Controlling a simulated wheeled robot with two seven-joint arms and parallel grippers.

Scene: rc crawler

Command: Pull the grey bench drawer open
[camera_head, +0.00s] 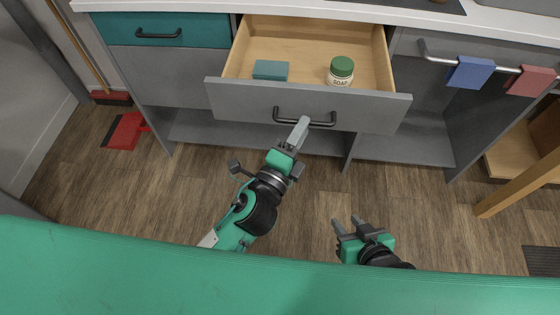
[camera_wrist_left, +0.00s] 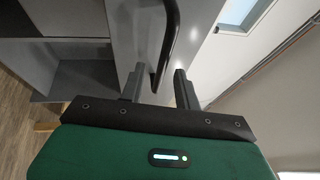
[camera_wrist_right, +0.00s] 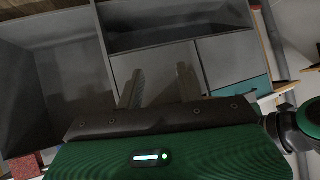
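The grey bench drawer (camera_head: 245,98) stands well out from the bench, its wooden inside showing in the head view. Its dark bar handle (camera_head: 320,124) is on the front; the handle also shows in the left wrist view (camera_wrist_left: 170,38). My left gripper (camera_head: 300,132) is at the handle, its finger covering part of the bar in the head view. In the left wrist view its two fingers (camera_wrist_left: 159,86) are apart, with the handle's near end between them; I cannot tell whether they touch it. My right gripper (camera_head: 348,223) is open and empty, low and away from the drawer.
A teal block (camera_head: 270,70) and a green-lidded soap jar (camera_head: 341,71) are inside the drawer. A shut teal drawer (camera_head: 165,31) is to the left. Blue (camera_head: 470,72) and red (camera_head: 531,81) cloths hang on a rail at right. A red dustpan (camera_head: 126,131) lies on the floor at left.

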